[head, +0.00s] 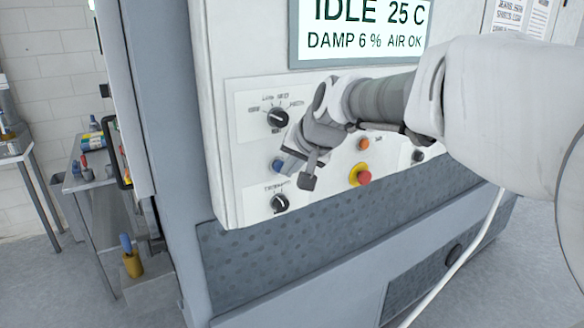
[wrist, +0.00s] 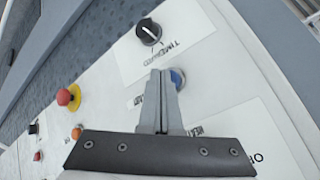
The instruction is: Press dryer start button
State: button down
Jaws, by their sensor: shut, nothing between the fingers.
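The dryer's white control panel (head: 330,150) carries knobs and buttons. A blue round button (head: 277,165) sits at its left between two black knobs; in the wrist view the blue button (wrist: 177,78) shows just right of my fingertips, partly covered by them. My gripper (head: 285,163) is shut and empty, its tips at or very near the blue button; I cannot tell whether they touch it. An orange button (head: 364,144) sits further right. The button labels are too small or hidden to read, so I cannot tell which one is marked start.
A red emergency-style button on a yellow base (head: 362,175) is right of my gripper. Black knobs stand above (head: 278,118) and below (head: 280,203) the blue button. The display (head: 362,30) reads IDLE 25 C, DAMP 6 %, AIR OK. A metal cart (head: 90,215) stands at left.

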jog(key=shift+w+a, duration=0.3)
jog(key=shift+w, duration=0.1)
dwell(0.4)
dwell(0.4)
jog(key=shift+s+d+b, duration=0.35)
jog(key=shift+s+d, duration=0.2)
jog(key=shift+s, duration=0.2)
jog(key=shift+s+d+b, duration=0.6)
jog(key=shift+s+d, duration=0.1)
jog(key=shift+s, duration=0.35)
jog(key=shift+s+d+b, duration=0.6)
jog(key=shift+s+d, duration=0.1)
jog(key=shift+s, duration=0.35)
jog(key=s+d+f+h, duration=0.1)
jog(key=s+d+f, duration=0.3)
jog(key=s, duration=0.3)
jog(key=s+d+f+n+g+h, duration=0.1)
jog(key=s+d+f, duration=0.2)
jog(key=s, duration=0.5)
jog(key=s+d+f+g+h, duration=0.1)
jog(key=s+d+f+h, duration=0.1)
jog(key=s+d+f, duration=0.2)
jog(key=s+d, duration=0.2)
jog(key=s, duration=0.2)
jog(key=shift+s+f+n, duration=0.15)
jog(key=shift+f+n, duration=0.2)
jog(key=shift+n, duration=0.05)
